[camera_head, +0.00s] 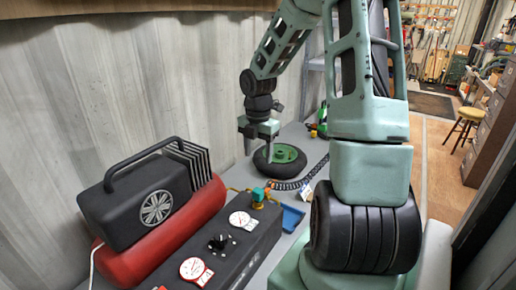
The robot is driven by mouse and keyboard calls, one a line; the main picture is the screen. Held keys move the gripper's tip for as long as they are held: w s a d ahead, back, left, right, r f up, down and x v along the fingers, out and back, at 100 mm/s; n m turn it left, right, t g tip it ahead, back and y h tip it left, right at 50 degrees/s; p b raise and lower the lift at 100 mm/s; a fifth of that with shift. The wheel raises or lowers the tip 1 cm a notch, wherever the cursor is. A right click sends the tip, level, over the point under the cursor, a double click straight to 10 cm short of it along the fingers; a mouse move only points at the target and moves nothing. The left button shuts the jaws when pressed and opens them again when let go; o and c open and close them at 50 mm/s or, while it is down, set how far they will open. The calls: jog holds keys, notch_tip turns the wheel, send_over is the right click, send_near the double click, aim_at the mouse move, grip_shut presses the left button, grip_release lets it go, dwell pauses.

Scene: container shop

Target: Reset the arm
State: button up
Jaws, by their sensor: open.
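My arm rises from the right of the head view, bends over at the top and comes down toward the workbench. My gripper (258,138) hangs at its end with the fingers pointing down. It is open and I see nothing held in it. It is above or just in front of a black wheel with a green hub (280,157) lying on the grey bench. I cannot tell whether the fingertips touch the wheel.
A red and black compressor (150,205) with gauges stands at the front left of the bench (300,138). A small blue tray (291,218) and a black coiled hose (290,185) lie near the wheel. A corrugated wall (130,90) closes the left. A stool (466,122) stands far right.

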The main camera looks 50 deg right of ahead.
jog(key=shift+r, duration=0.7)
jog(key=a+f+m+b, duration=0.2)
jog(key=a+m+b, duration=0.2)
jog(key=a, duration=2)
jog(key=s+a+f+m+b, duration=0.2)
jog(key=s+a+m+b, duration=0.2)
jog(key=s+a, duration=1.2)
jog(key=s+m, duration=0.1)
jog(key=m, duration=0.2)
jog(key=shift+a+f+y+b, duration=0.3)
jog(key=shift+a, duration=0.05)
jog(key=shift+f, duration=0.15)
